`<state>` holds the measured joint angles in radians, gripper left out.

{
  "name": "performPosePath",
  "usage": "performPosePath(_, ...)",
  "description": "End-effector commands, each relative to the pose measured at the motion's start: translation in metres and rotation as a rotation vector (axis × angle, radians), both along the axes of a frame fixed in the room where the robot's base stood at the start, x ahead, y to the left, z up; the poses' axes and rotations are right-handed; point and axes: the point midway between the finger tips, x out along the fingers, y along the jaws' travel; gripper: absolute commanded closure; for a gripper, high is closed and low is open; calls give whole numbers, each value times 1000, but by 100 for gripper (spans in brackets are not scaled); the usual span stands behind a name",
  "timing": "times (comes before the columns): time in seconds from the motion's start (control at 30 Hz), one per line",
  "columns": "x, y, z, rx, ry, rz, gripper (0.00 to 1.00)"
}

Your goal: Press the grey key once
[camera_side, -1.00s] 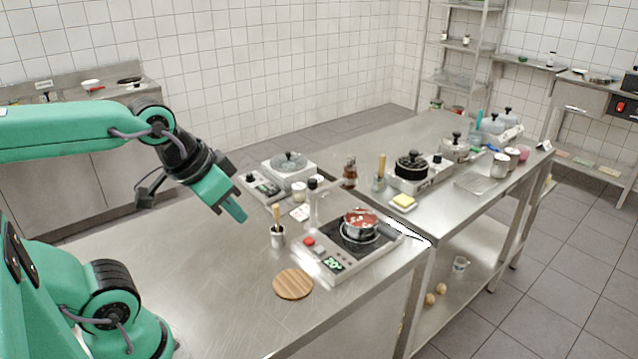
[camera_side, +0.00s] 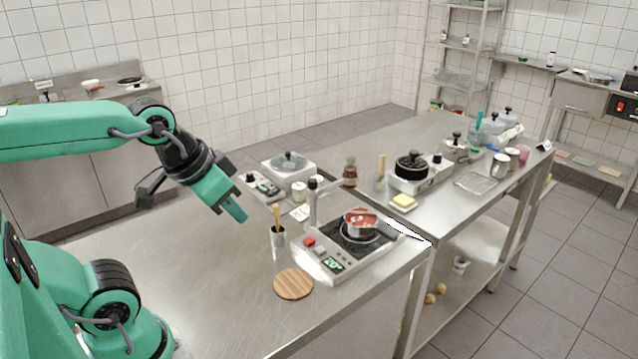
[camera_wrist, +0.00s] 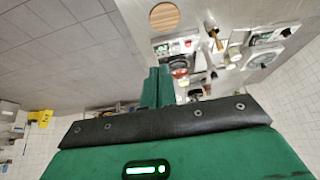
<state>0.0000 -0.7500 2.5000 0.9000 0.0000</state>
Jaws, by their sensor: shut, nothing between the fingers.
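The grey key (camera_side: 319,250) is on the front panel of a hotplate unit (camera_side: 345,266), between a red key (camera_side: 309,242) and a lit green display (camera_side: 332,264). A small pot with red contents (camera_side: 360,221) sits on the unit's dark top. My gripper (camera_side: 237,214) is shut and empty, in the air above the steel table, left of and apart from the panel. In the wrist view my gripper's fingers (camera_wrist: 157,86) are together, and the green display (camera_wrist: 160,48) and red key (camera_wrist: 187,43) show small beyond them.
A round wooden board (camera_side: 293,284) lies in front of the unit. A cup with utensils (camera_side: 278,236) stands just left of the panel. A white scale-like appliance (camera_side: 290,170) is behind. The table's left part is clear.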

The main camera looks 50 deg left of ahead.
Motion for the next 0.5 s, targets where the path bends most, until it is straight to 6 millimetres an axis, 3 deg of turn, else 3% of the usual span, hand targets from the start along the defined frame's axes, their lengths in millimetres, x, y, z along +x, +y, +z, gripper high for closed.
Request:
performPosePath(0.33, 2, 0, 0, 4, -2, -5, 100)
performPosePath(0.5, 13, 1, -3, 19, -13, -29, 100)
